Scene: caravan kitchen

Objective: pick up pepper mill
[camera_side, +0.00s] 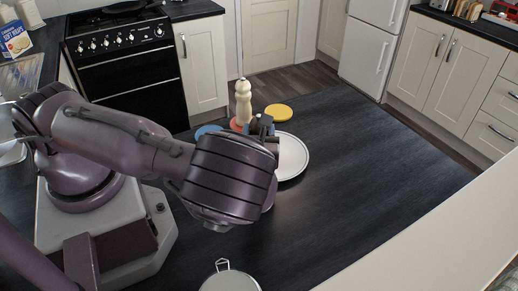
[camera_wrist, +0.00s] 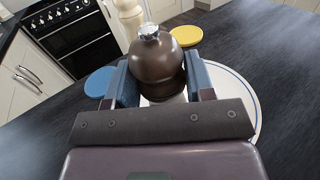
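A dark brown pepper mill (camera_wrist: 157,58) with a rounded head and a silver knob stands between the two fingers of my gripper (camera_wrist: 161,88) in the wrist view. The blue-padded fingers lie close along its left and right sides. I cannot tell whether both pads press on it. Its lower part is hidden by my gripper. In the side view my gripper (camera_side: 262,128) is at the left edge of the white plate, largely behind my wrist, and I cannot make out the dark mill there.
A cream mill (camera_side: 243,98) stands just behind, by a reddish disc (camera_side: 237,126). A blue disc (camera_side: 207,131), a yellow disc (camera_side: 278,112) and a white plate (camera_side: 294,157) lie around. A lidded pot (camera_side: 229,280) is at the front. The dark worktop (camera_side: 385,165) is clear to the right.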

